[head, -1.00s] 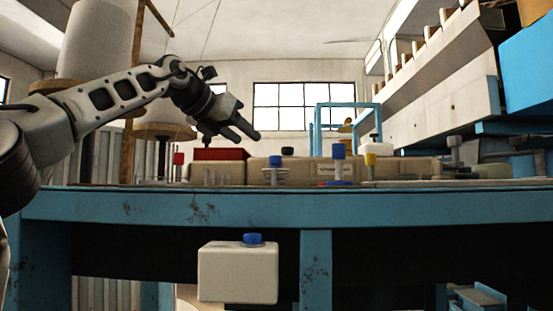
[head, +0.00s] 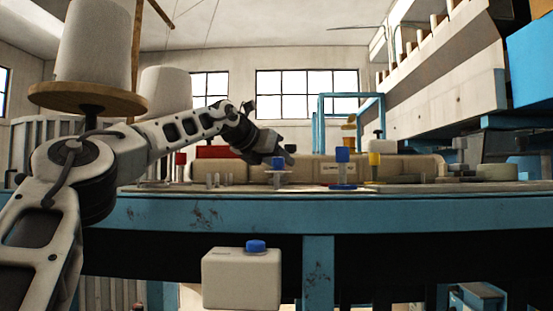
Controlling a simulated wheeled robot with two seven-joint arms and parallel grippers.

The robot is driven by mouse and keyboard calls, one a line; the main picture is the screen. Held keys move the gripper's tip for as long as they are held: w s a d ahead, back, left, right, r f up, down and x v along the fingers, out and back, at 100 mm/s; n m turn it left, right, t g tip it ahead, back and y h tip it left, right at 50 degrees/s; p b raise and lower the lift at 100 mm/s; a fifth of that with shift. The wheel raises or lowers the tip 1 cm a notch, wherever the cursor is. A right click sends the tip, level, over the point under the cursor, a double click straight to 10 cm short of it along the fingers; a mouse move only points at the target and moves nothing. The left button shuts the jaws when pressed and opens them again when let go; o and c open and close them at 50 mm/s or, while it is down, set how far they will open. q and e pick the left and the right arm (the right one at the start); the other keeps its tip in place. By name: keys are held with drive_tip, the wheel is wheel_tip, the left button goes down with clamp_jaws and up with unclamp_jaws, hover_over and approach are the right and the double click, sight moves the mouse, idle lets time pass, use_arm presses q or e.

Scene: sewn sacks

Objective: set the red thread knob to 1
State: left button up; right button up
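A red knob (head: 181,158) stands upright on the left part of the blue-framed bench, in front of a red box. It looks like the red thread knob; I cannot read any numbers or setting on it. My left gripper (head: 286,158) reaches in from the left and points right and down. It is to the right of the red knob and apart from it, close to or above a small blue-topped knob (head: 278,163) in this view. Whether its fingers are open or shut is unclear. My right gripper is not in view.
A taller blue knob (head: 342,160) and a yellow knob (head: 374,163) stand further right on the bench (head: 240,213). A red box (head: 219,152) is behind. A white box with a blue button (head: 242,278) hangs at the front. Large white spools (head: 96,48) stand left.

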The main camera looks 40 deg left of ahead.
use_arm(q)
clamp_jaws()
drive_tip(key=shift+h, duration=0.3)
drive_tip(key=shift+a+m+h, duration=0.25)
drive_tip(key=shift+m+h, duration=0.75)
drive_tip(key=shift+m, duration=0.1)
drive_tip(key=shift+m+h, duration=0.5)
drive_tip(key=shift+h, duration=0.1)
unclamp_jaws()
